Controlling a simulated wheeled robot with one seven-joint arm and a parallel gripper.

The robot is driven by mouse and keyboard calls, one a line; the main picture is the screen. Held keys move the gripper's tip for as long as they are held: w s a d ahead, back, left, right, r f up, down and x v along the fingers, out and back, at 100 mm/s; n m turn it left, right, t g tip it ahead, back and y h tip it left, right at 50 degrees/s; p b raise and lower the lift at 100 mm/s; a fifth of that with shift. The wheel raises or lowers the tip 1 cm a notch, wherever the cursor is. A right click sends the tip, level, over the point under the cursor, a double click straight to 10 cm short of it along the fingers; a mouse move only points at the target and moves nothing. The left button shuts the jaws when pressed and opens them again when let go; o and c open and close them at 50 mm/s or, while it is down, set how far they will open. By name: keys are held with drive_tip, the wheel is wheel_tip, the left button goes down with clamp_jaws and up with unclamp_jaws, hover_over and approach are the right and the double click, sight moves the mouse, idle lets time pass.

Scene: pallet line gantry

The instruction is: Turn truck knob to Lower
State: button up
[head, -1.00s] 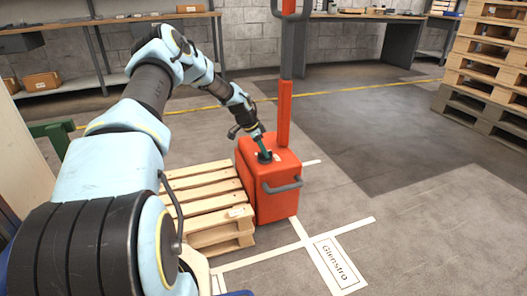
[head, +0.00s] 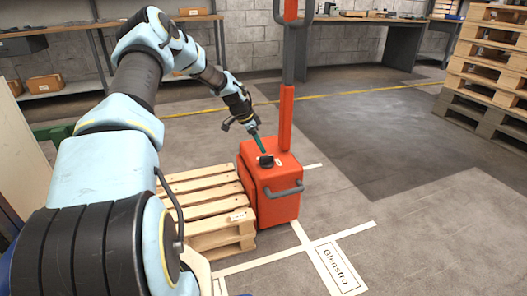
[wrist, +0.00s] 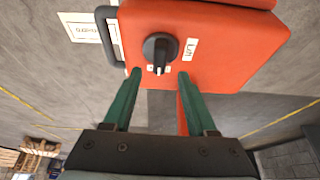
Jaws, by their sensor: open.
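The red pallet truck (head: 270,195) stands at the right end of the wooden pallet, with a black knob (head: 266,161) on top of its body. In the wrist view the knob (wrist: 160,48) has a white pointer mark aimed down the picture, at a small label partly hidden behind the knob and too small to read. A label reading "Lift" (wrist: 190,49) is right of the knob. My gripper (wrist: 160,73) is open, its green fingertips apart on either side below the knob. In the head view my gripper (head: 258,147) is just above the knob, with nothing held.
A wooden pallet (head: 205,210) lies left of the truck. Stacked pallets (head: 490,70) are at the far right. The floor right of the truck is clear.

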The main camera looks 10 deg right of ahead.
drive_tip(key=shift+v, duration=2.25)
